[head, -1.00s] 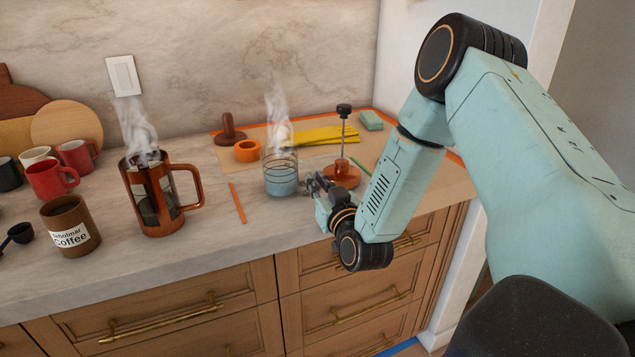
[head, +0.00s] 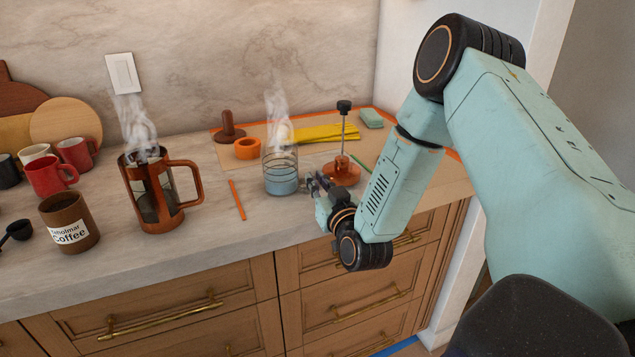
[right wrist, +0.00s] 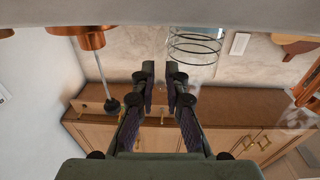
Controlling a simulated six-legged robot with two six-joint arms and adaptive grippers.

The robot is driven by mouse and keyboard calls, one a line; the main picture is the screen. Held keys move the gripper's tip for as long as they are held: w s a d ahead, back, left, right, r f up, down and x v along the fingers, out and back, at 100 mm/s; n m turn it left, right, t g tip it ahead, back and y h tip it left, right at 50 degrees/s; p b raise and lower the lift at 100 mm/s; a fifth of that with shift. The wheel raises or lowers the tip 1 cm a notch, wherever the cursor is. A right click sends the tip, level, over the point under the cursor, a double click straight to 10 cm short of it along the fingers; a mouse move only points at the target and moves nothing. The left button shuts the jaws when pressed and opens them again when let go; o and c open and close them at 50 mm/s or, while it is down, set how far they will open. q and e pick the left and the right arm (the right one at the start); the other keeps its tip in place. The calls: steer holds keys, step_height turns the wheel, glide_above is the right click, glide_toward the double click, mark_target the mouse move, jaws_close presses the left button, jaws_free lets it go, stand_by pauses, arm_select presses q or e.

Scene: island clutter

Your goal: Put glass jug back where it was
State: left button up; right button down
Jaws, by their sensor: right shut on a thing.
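The glass jug (head: 281,174) is clear with thin dark rings and blue-tinted contents, and steam rises above it. It stands upright on the marble counter. My right gripper (head: 312,184) is at the jug's right side, low near the counter's front. In the right wrist view my right gripper's fingers (right wrist: 161,75) are close together, beside the ringed glass of the jug (right wrist: 195,45). They are shut on the jug at its side; the clear part between them is hard to make out. My left gripper is not in view.
A copper French press (head: 160,193) stands left of the jug, with an orange stick (head: 237,200) between them. A copper-based plunger (head: 341,173) stands close right of my gripper. Behind are an orange ring (head: 247,149), a brown tamper (head: 229,130) and yellow strips (head: 325,133).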

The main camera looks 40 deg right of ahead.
steer(key=c, duration=1.3)
jaws_free()
steer(key=shift+f, duration=0.1)
steer(key=shift+s, duration=0.1)
steer(key=v, duration=1.2)
